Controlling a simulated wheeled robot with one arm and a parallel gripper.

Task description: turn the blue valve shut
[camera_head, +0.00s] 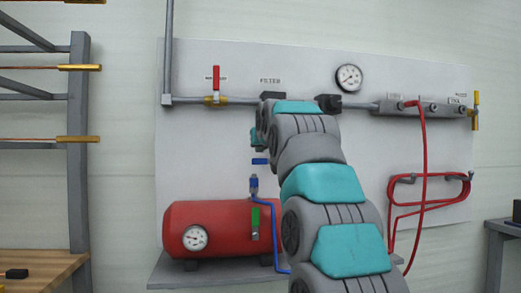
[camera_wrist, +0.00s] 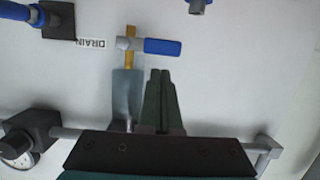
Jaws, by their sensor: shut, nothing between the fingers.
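The blue valve lever (camera_wrist: 162,47) lies horizontally on a small grey and brass drain valve in the wrist view, where the scene is upside down beside an inverted DRAIN label (camera_wrist: 91,43). The brass joins the grey filter bowl (camera_wrist: 125,93). In the head view the blue lever (camera_head: 260,161) shows as a short bar left of my arm. My gripper (camera_wrist: 160,73) is shut and empty, beside the bowl in the picture, its tips apart from the lever in the picture. Depth between them is hard to judge. My arm hides most of the filter in the head view.
A red lever valve (camera_head: 215,84) sits on the pipe to the left. A red tank (camera_head: 205,228) with a green lever (camera_head: 255,222) and blue hose (camera_head: 273,228) stands below. A gauge (camera_head: 348,77) is above right. Red hose (camera_head: 423,170) hangs right.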

